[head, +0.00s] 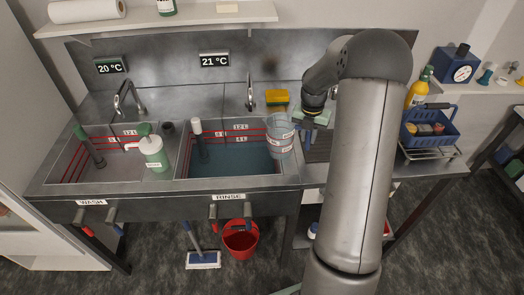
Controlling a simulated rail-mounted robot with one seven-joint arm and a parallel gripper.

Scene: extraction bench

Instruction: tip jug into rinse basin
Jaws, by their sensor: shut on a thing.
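The jug (280,140) is clear with pale markings and a small label. It is at the right end of the rinse basin (237,183), overlapping its right rim in the head view, and looks close to upright. My gripper (303,133) is at the jug's right side and is shut on it; the fingertips are partly hidden by the jug and my arm. The rinse basin holds blue-green water, with red level lines on its back wall. Whether the jug holds liquid is hard to tell.
The wash basin (65,183) is to the left, with a green-capped bottle (153,153) by its right side. A standpipe (199,140) rises in the rinse basin. A tap (250,92) and a yellow sponge (277,98) are behind. A blue basket (428,132) is right.

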